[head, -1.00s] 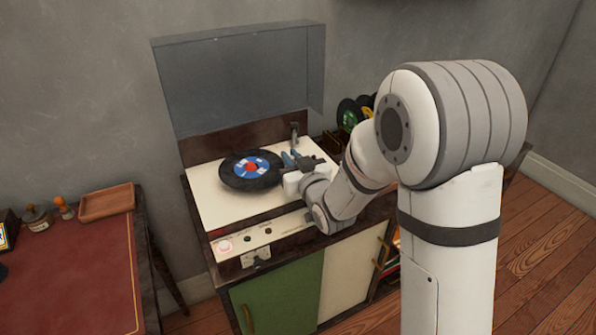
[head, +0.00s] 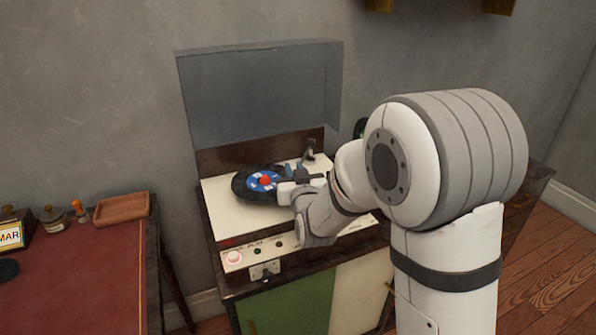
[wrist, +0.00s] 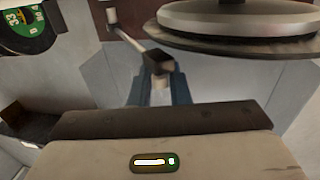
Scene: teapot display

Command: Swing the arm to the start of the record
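A black record (head: 242,190) with a blue and red label lies on the cream record player (head: 224,222). The tonearm's upright base (head: 309,150) stands behind its right side. In the wrist view, the thin tonearm (wrist: 128,34) runs from upper left to its dark head (wrist: 158,61). My gripper (wrist: 159,84) has its blue fingers closely on both sides of that head and looks shut on it. The record's edge (wrist: 235,45) shows to the right of the head, apart from it. In the head view, my gripper (head: 292,171) is at the record's right edge, partly hidden by my arm.
A raised clear lid (head: 258,95) stands behind the player. A pinkish round button (head: 233,258) and small knobs are on the front panel. Other records (wrist: 28,30) are upper left in the wrist view. A desk (head: 80,260) with a wooden tray (head: 122,208) is at left.

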